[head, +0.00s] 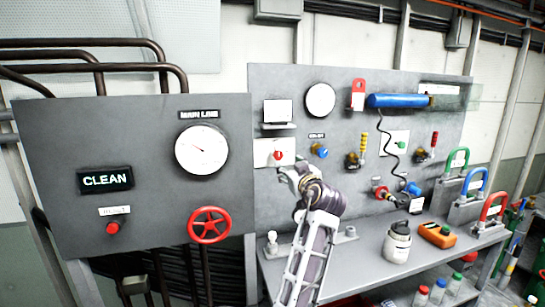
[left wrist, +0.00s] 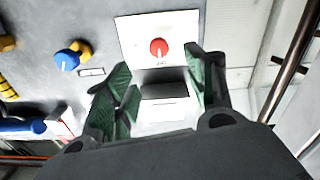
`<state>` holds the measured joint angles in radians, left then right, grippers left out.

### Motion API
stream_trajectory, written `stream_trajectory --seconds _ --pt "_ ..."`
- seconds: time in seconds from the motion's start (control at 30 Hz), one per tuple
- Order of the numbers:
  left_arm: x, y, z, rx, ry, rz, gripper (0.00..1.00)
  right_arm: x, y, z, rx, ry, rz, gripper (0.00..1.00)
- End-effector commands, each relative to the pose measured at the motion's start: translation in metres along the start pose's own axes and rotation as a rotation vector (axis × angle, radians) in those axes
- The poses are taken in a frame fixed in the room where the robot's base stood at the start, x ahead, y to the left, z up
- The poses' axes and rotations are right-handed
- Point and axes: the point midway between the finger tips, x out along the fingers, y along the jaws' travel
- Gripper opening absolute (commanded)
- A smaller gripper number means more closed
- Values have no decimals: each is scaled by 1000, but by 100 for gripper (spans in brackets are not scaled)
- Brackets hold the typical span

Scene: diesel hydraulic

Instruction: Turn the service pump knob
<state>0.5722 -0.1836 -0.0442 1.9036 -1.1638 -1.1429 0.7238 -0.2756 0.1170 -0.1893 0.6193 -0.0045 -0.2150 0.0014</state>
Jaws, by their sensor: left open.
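A red knob (head: 278,155) with a white pointer line sits on a white plate on the grey panel. It also shows in the left wrist view (left wrist: 158,47), beyond the gap between my fingertips. A blue knob (head: 320,151) sits to its right under a small label that I cannot read; it is at the left in the left wrist view (left wrist: 66,60). I cannot tell from the labels which knob is the service pump's. My left gripper (head: 287,175) is in front of the panel, just below the red knob in the head view. Its green-padded fingers (left wrist: 160,88) are apart with nothing between them.
A nearer panel (head: 60,160) at left carries a MAIN LINE gauge (head: 202,150), a CLEAN display (head: 105,180) and a red handwheel (head: 209,225). The bench (head: 355,270) holds a canister (head: 397,243) and an orange meter (head: 438,235).

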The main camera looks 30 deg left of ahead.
Motion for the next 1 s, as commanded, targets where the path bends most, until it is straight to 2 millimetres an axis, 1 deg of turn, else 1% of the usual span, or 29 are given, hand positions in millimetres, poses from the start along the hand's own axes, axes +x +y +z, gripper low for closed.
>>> stream_trajectory --seconds 0.1,0.3,0.47,0.67,1.0 --pt "0 0 0 0 -1 0 55 0 4 -1 -1 1 5 40" --pt "0 0 1 1 -1 0 55 -1 19 4 -6 -4 19 40" --pt "6 0 1 2 -2 0 55 -2 16 8 -5 -9 16 40" --pt "22 0 0 3 -1 0 55 -6 6 12 -3 -14 6 40" --pt "66 0 0 3 -1 -1 55 -15 -6 14 0 -18 -7 40"
